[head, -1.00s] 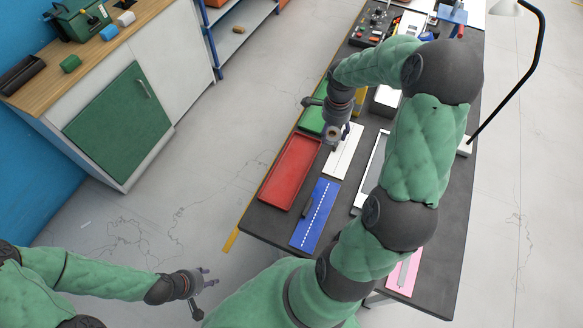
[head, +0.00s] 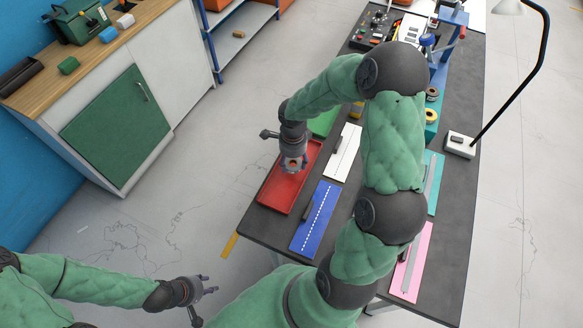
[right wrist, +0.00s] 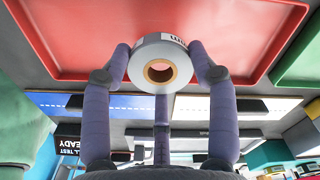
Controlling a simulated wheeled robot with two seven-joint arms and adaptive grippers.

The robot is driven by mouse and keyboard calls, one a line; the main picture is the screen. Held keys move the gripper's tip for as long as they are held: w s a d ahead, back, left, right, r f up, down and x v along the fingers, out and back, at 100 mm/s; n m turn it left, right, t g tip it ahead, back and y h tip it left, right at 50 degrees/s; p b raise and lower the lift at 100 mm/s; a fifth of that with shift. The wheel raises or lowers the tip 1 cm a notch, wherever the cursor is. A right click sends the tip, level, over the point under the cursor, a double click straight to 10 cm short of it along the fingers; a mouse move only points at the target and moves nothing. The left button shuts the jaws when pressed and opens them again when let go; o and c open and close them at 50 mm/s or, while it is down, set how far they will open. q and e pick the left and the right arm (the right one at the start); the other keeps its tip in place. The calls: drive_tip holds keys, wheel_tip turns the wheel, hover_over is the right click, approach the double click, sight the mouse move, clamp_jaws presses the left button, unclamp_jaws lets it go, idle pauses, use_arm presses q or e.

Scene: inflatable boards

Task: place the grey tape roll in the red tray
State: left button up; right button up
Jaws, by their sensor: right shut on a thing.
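The grey tape roll (right wrist: 160,62) is a ring with a brown core, held between the fingers of my right gripper (right wrist: 160,75) in the right wrist view. The gripper is shut on it. In the head view my right gripper (head: 293,165) is over the upper part of the red tray (head: 273,200), and the roll is mostly hidden by the fingers. The red tray (right wrist: 225,30) fills the background behind the roll in the right wrist view. I cannot tell whether the roll touches the tray floor. My left gripper (head: 208,287) is open and empty, away from the table at the lower left.
A blue board (head: 316,220) lies right of the tray, and a white board (head: 343,152) lies further back. A green tray (head: 325,122) adjoins the red tray's far end. A lamp base (head: 460,145) stands at the table's right. The red tray's near part is clear.

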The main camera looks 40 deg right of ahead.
sight(291, 167)
drive_tip(key=shift+w+a+f+b, duration=0.1)
drive_tip(key=shift+a+f+b, duration=0.1)
drive_tip(key=shift+f, duration=0.75)
drive_tip(key=shift+a+f+b, duration=0.1)
drive_tip(key=shift+f+b, duration=0.05)
drive_tip(key=shift+f, duration=0.75)
drive_tip(key=shift+f, duration=0.1)
drive_tip(key=o, duration=0.9)
drive_tip(key=shift+c, duration=0.2)
wheel_tip(291, 167, up, 12)
drive_tip(key=p, duration=0.2)
drive_tip(key=shift+p, duration=0.3)
